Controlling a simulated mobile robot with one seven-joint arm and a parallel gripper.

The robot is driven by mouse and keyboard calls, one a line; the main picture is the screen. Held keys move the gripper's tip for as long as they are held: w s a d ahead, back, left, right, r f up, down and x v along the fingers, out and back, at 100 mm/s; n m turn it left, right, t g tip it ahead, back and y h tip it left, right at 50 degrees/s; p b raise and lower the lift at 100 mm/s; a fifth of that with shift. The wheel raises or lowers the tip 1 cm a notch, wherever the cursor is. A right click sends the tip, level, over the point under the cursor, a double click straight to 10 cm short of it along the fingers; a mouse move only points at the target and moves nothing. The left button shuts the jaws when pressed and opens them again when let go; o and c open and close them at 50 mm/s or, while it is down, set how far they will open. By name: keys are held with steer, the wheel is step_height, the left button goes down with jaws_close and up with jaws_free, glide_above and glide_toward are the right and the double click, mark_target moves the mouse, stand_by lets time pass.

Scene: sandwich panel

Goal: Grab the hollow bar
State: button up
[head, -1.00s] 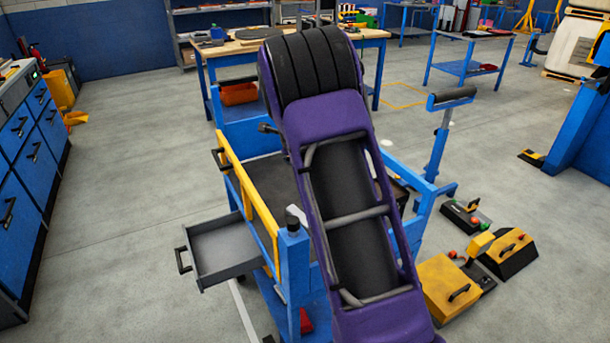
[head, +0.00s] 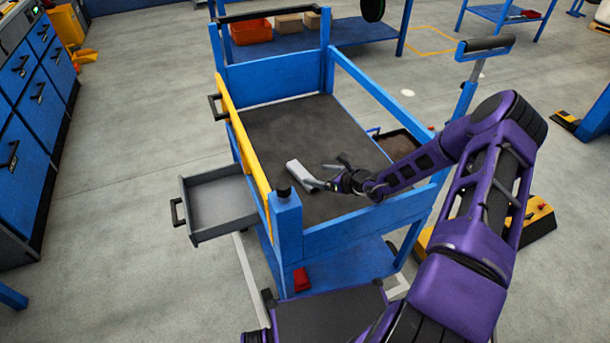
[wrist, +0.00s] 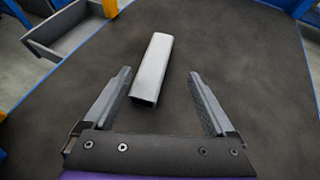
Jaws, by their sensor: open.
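The hollow bar (head: 302,173) is a short, light grey rectangular tube lying on the dark top of the blue cart (head: 265,127). In the wrist view the bar (wrist: 153,68) lies slightly tilted, its open near end facing me. My gripper (head: 328,174) is over the cart top, beside the bar's near end in the head view. In the wrist view my gripper (wrist: 160,82) is open, with one finger to each side of the bar's near end. Neither finger visibly touches it. The gap between fingers and cart top is hard to judge.
Blue rails enclose the cart top, with a yellow rail (head: 241,131) on the left. An open grey drawer (head: 215,198) sticks out at the left. A brown tray (head: 402,146) is at the cart's right side. The cart top around the bar is clear.

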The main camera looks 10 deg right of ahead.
mark_target(303, 173)
steer(key=x, duration=0.3)
steer(key=b+x, duration=0.1)
steer(key=x, duration=0.2)
steer(key=shift+s+a, duration=0.15)
steer(key=shift+a, duration=0.15)
jaws_close()
